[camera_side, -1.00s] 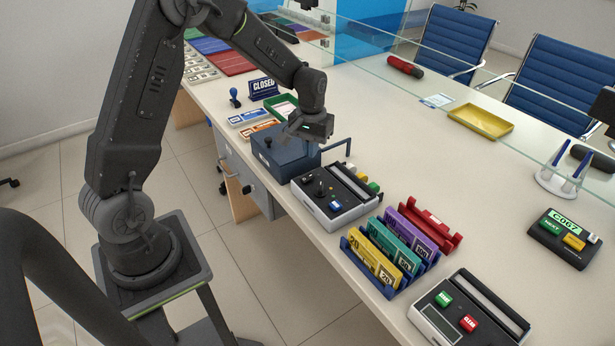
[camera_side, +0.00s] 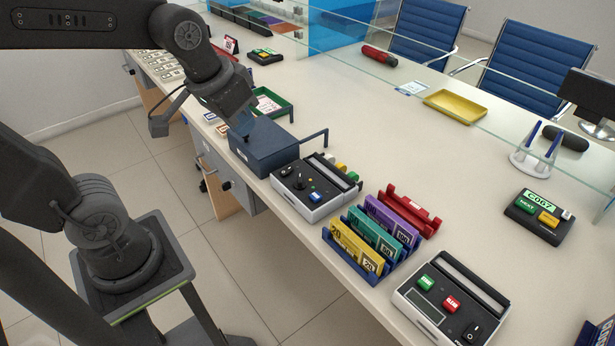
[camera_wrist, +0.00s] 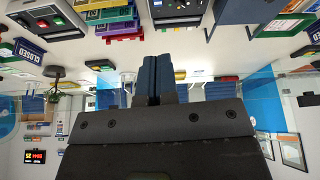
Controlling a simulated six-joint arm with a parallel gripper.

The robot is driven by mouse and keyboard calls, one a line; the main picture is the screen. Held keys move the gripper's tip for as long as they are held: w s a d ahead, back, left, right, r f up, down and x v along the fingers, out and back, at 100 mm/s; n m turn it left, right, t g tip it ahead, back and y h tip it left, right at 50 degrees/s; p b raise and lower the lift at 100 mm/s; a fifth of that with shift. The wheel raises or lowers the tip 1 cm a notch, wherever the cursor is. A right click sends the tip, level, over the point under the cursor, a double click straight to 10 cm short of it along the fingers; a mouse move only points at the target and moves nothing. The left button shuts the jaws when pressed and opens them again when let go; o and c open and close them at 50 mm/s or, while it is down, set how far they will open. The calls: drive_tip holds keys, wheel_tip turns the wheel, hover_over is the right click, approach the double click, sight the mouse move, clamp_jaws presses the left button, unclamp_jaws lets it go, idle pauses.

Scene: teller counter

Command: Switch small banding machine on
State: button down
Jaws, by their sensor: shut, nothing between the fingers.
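Two grey-and-black machines stand on the counter. In the side view, the nearer one (camera_side: 450,300) has a green key, a red key, a small display and a black rocker switch. The other (camera_side: 315,188) has a black knob, a small lever, a blue button and a raised bar. I cannot tell from any label which is the small banding machine, or whether either is on. My gripper (camera_side: 245,138) is shut and empty, over or beside the blue box, left of the lever machine. Its dark blue fingers (camera_wrist: 155,75) are together in the wrist view, touching no machine.
A blue box (camera_side: 265,150) with a raised bar stands beside the lever machine. A blue rack (camera_side: 365,262) of coloured holders sits between the machines, with a red rack (camera_side: 412,212) behind. A glass screen runs along the counter.

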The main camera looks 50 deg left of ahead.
drive_tip(key=shift+m+t, duration=0.6)
drive_tip(key=s, duration=0.1)
drive_tip(key=s+d, duration=0.1)
drive_tip(key=s, duration=0.3)
drive_tip(key=shift+s+d+r, duration=0.15)
drive_tip(key=shift+d+r, duration=0.05)
drive_tip(key=shift+d, duration=0.1)
drive_tip(key=m+g, duration=0.4)
drive_tip(key=m, duration=1.4)
hover_over(290, 167)
drive_tip(key=s, duration=0.3)
wheel_tip(290, 167, down, 12)
drive_tip(key=shift+w+r, duration=0.2)
drive_tip(key=shift+w, duration=0.05)
drive_tip(key=f, duration=0.4)
drive_tip(key=w+f, duration=0.1)
drive_tip(key=f, duration=0.4)
drive_tip(key=w+f, duration=0.1)
drive_tip(key=f, duration=0.3)
drive_tip(key=shift+w+f, duration=0.1)
drive_tip(key=shift+f, duration=0.3)
